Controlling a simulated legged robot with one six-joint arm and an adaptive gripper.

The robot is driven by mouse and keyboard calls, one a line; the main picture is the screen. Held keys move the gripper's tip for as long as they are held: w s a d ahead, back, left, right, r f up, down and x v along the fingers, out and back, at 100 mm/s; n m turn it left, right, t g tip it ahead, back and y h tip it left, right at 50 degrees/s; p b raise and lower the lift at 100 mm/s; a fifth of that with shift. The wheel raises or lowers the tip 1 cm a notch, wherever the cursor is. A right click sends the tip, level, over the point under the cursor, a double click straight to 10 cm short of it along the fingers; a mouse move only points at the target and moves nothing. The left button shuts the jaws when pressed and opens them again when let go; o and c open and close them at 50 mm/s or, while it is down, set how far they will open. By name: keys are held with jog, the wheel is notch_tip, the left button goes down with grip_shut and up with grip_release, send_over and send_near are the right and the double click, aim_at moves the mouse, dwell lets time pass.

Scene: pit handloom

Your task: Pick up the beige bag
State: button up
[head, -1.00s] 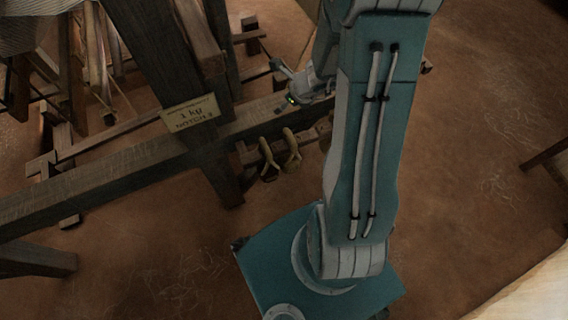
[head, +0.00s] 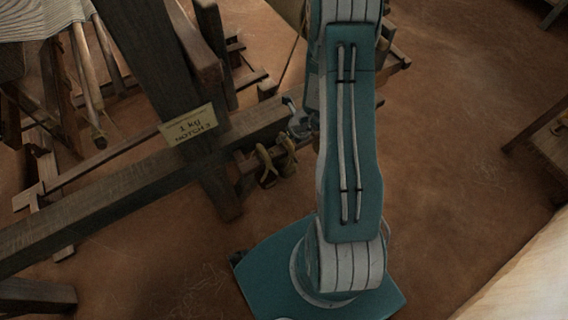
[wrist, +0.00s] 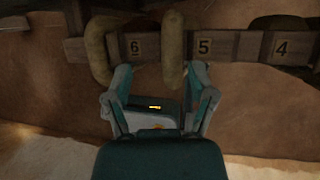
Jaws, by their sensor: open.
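Two tan, beige-looking looped bags hang over a numbered wooden rail. In the wrist view one bag (wrist: 97,50) is left of the number 6, and the other bag (wrist: 173,50) hangs between 6 and 5. They also show in the head view as a left bag (head: 266,165) and a right bag (head: 289,150). I cannot tell by colour which is the beige one. My gripper (wrist: 161,72) is open and empty, its fingertips just below the rail, with the second bag's lower end between them. Contact cannot be told. My gripper (head: 298,120) is partly hidden by my arm in the head view.
The rail (wrist: 235,46) carries numbers 6, 5 and 4, with a dark brown object (wrist: 285,28) near 4. The earthen floor to the right is mostly clear.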

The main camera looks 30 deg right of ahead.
jog(key=f, duration=0.1)
jog(key=w+f, duration=0.1)
jog(key=f, duration=0.1)
jog(key=shift+w+d+f, duration=0.25)
jog(key=shift+w+d, duration=0.05)
jog(key=shift+w+d+f, duration=0.15)
jog(key=shift+f, duration=0.1)
jog(key=shift+a, duration=0.2)
jog(key=shift+c, duration=0.2)
jog(key=shift+a, duration=0.1)
jog(key=c, duration=0.5)
jog(key=shift+a, duration=0.1)
grip_shut()
jog(key=shift+d, duration=0.2)
jog(key=shift+r, duration=0.1)
